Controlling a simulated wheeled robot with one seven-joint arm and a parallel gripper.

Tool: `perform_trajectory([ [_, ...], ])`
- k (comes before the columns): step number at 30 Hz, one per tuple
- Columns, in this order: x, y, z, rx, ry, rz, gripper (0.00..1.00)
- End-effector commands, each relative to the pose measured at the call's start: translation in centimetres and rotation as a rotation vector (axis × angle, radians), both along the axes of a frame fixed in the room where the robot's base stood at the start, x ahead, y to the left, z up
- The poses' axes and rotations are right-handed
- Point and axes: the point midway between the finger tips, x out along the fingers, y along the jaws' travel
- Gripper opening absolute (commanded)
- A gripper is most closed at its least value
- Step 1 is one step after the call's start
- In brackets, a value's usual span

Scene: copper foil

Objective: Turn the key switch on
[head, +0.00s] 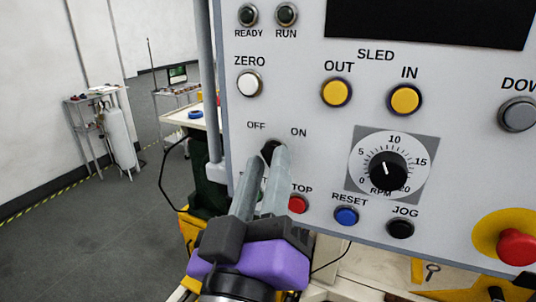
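The key switch (270,149) is a small dark knob on the grey control panel, between the OFF and ON labels. My gripper (271,156) is in front of it, with two long grey fingers reaching up to it from below. The fingertips are a little apart, and the dark switch shows between and just behind them. The fingers hide its lower part and the key's exact angle. I cannot tell whether the fingertips touch or grip the key.
A red stop button (298,204) sits close to the right of the fingers. The RPM dial (387,171), blue reset button (346,216), black jog button (400,228) and a red mushroom button (519,247) are further right. The white ZERO button (250,84) is above.

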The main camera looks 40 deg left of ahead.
Motion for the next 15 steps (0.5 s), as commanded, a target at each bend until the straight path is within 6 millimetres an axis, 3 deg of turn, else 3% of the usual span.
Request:
perform_trajectory([
  [11,0.64,0.35,0.16,0.000,0.001,0.001,0.26],
  [15,0.62,0.35,0.17,0.000,0.001,0.001,0.01],
])
